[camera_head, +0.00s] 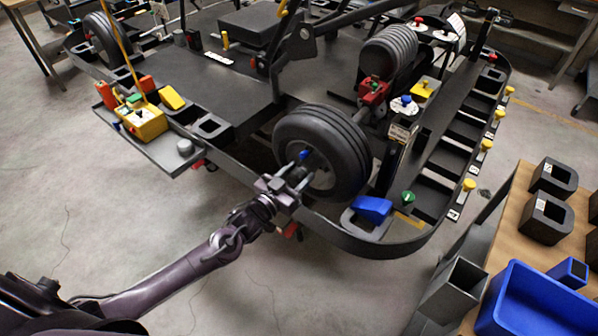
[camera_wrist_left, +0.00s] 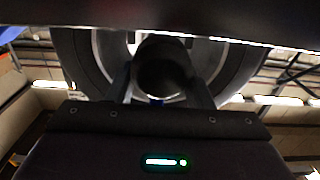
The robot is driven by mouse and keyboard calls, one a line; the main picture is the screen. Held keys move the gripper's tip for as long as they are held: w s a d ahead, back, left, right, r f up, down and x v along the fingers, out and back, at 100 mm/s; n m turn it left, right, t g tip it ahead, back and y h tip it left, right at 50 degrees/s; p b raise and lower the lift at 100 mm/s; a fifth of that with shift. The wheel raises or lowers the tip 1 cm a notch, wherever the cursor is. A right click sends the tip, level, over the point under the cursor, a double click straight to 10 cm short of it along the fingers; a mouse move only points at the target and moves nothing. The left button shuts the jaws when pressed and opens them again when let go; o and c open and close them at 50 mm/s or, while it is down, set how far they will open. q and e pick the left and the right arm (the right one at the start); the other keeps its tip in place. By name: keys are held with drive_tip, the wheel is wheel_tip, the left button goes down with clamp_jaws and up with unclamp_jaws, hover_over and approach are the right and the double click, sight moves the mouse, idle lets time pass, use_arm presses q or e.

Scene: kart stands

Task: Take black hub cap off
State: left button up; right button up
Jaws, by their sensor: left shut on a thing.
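A black tire on a wheel (camera_head: 335,140) is mounted at the near corner of the kart; it also fills the back of the left wrist view (camera_wrist_left: 85,65). My left gripper (camera_head: 303,172) is at the wheel's hub, reaching in from the lower left. In the left wrist view its two fingers (camera_wrist_left: 163,88) close on the sides of a dark round piece, the black hub cap (camera_wrist_left: 163,62), in front of the pale rim. In the head view the cap is mostly hidden by the fingers, and a small blue part (camera_head: 304,155) shows beside them. My right gripper is not in view.
The kart's curved black bumper (camera_head: 375,246) runs just below the wheel, with a blue block (camera_head: 372,208) and a green knob (camera_head: 407,197) near it. A side tray (camera_head: 165,150) holds a yellow box. A table with a blue bin (camera_head: 540,305) stands at right. The left floor is clear.

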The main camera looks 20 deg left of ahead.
sight(293, 180)
use_arm(q)
drive_tip(key=shift+p+v, duration=1.35)
drive_tip(key=shift+v, duration=1.1)
